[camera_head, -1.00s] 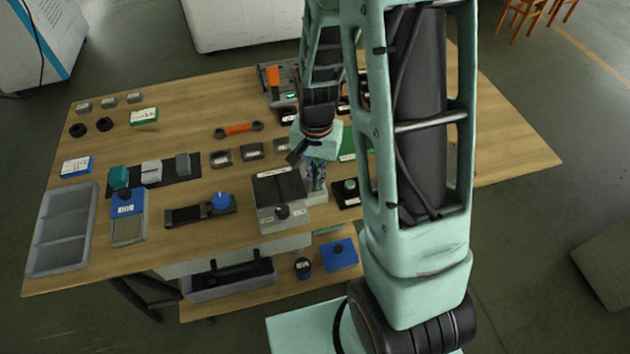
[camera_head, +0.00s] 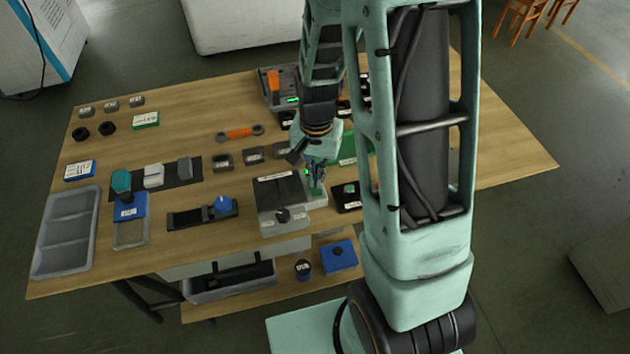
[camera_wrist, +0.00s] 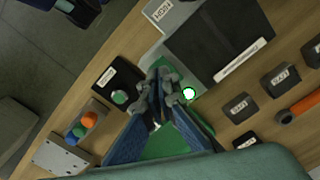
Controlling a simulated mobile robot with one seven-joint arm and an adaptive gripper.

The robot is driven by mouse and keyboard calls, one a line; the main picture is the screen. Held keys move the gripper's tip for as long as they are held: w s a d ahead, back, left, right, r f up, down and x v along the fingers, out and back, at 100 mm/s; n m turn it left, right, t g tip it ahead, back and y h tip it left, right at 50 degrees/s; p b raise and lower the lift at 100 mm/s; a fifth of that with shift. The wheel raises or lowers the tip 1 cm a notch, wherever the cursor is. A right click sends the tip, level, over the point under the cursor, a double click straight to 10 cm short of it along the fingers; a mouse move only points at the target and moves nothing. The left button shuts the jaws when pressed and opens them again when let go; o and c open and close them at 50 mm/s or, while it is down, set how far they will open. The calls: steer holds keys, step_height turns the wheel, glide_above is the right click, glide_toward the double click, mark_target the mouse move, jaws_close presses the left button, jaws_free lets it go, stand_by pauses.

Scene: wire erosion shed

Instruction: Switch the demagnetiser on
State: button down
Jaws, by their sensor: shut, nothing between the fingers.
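The likely demagnetiser (camera_head: 276,187) is a grey box with a black top plate, near the table's front edge; its label is too small to read. In the wrist view its black plate (camera_wrist: 212,42) fills the upper middle. My gripper (camera_head: 318,178) is shut and empty, pointing down at the right side of the box. In the wrist view the fingertips (camera_wrist: 160,92) are over the grey part beside the plate and hide what lies under them; I cannot tell whether they touch it.
A small black box with a green button (camera_head: 350,188) stands close to the right. Small labelled blocks (camera_head: 253,153) and an orange-handled tool (camera_head: 240,132) lie behind. A grey tray (camera_head: 66,232) is at far left.

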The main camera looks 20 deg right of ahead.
mark_target(316, 191)
steer(key=shift+r+p, duration=1.4)
steer(key=shift+r, duration=0.75)
